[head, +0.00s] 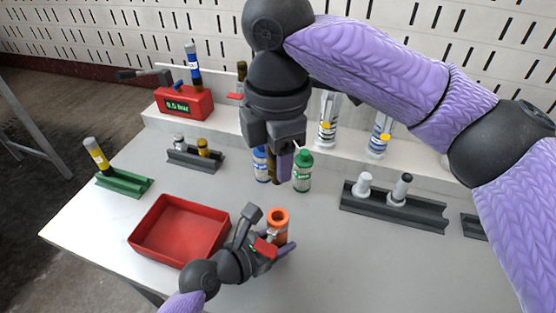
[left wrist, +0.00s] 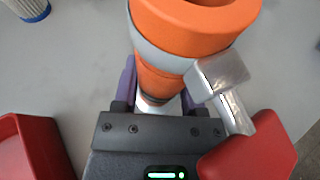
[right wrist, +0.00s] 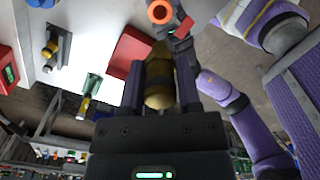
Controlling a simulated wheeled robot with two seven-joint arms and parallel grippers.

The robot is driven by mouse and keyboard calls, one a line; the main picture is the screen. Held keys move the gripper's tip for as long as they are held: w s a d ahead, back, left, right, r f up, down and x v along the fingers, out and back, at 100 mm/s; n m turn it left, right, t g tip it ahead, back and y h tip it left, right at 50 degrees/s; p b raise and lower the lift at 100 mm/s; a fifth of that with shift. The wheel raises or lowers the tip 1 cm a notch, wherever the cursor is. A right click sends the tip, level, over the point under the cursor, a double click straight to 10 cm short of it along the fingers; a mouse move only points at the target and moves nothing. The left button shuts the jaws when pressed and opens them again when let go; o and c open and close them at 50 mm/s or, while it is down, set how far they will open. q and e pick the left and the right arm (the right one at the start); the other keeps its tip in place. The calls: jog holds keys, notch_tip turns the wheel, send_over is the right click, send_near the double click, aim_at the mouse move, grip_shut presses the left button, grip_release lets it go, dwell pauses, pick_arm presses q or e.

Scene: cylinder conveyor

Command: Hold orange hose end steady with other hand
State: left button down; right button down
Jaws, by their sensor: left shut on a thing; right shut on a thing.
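The orange hose end (head: 279,222) is at the front middle of the table, its open mouth facing up. It has a grey band, a metal lever and a red part in the left wrist view (left wrist: 190,25). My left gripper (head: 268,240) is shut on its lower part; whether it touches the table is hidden. My right gripper (head: 279,168) points down, above and behind the hose end, apart from it. It is shut on a brass-coloured cylinder (right wrist: 159,85), mostly hidden in the head view.
A red tray (head: 180,262) lies left of my left gripper. A green-capped bottle (head: 303,173) and a blue-labelled bottle (head: 261,165) stand close to my right gripper. A dark rack (head: 392,212) is at right, a green rack (head: 125,184) at left. The front right table is clear.

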pick_arm(q)
jog(key=shift+c, duration=0.3)
grip_release()
jog(key=v, duration=1.2)
pick_arm(e)
notch_tip(320, 180, up, 5)
jog(key=p, duration=0.7)
jog(key=shift+r, duration=0.1)
pick_arm(q)
notch_tip(320, 180, up, 8)
jog(key=shift+f, duration=0.15)
